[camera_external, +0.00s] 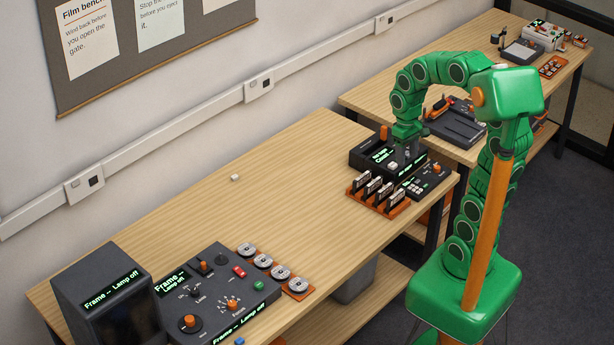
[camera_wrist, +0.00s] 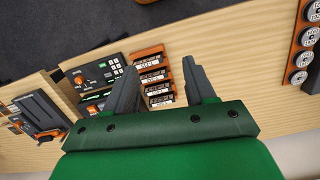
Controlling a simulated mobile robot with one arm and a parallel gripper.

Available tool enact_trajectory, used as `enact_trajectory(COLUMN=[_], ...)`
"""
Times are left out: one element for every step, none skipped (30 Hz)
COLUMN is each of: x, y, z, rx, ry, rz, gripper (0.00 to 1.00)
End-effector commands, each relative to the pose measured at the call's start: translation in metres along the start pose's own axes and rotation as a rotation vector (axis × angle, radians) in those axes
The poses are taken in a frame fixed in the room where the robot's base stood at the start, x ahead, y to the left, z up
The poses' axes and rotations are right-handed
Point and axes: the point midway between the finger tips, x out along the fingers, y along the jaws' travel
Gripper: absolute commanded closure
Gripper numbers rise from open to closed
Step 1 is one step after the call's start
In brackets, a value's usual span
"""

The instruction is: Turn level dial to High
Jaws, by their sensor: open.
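A dark control panel (camera_external: 426,183) stands at the right end of the near bench, with a small orange dial (camera_external: 437,168) on it. In the wrist view the panel (camera_wrist: 85,73) is left of my fingers, and the orange dial (camera_wrist: 103,65) shows with white marks around it. Its label and setting are too small to read. My gripper (camera_external: 406,155) is above the black deck with the lit screen (camera_external: 382,155), left of and behind the dial. In the wrist view my gripper (camera_wrist: 160,65) is open, with nothing between its fingers.
An orange rack (camera_external: 378,205) of upright cassettes stands in front of the deck, close to my gripper. A film console (camera_external: 215,290) and dark monitor (camera_external: 105,300) are at the bench's near left. The bench middle is mostly clear, with one small white block (camera_external: 235,178).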

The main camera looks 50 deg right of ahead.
Motion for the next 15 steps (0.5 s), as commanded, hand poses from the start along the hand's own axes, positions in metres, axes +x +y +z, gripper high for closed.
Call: enact_trajectory(x=[-0.001,0.0,0.0,0.001,0.0,-0.001,0.0,0.001,0.002,0.003,0.003,0.004,0.005,0.006,0.008], y=[0.007,0.01,0.016,0.02,0.024,0.03,0.034,0.039,0.045,0.05,0.055,0.062,0.068,0.073,0.081], z=[-0.013,-0.02,-0.029,-0.036,-0.044,-0.053,-0.06,-0.067,-0.076,-0.083,-0.089,-0.099,-0.106,-0.112,-0.12], rx=[0.012,0.018,0.026,0.032,0.038,0.045,0.051,0.056,0.063,0.069,0.075,0.083,0.089,0.095,0.102], ry=[0.003,0.005,0.006,0.008,0.012,0.018,0.021,0.022,0.024,0.026,0.03,0.035,0.037,0.039,0.042], rz=[-0.002,-0.003,-0.004,-0.005,-0.006,-0.007,-0.007,-0.008,-0.009,-0.01,-0.01,-0.011,-0.011,-0.012,-0.012], gripper=[0.45,0.45,0.45,0.45,0.45,0.45,0.45,0.45,0.45,0.45,0.45,0.45,0.45,0.45,0.45])
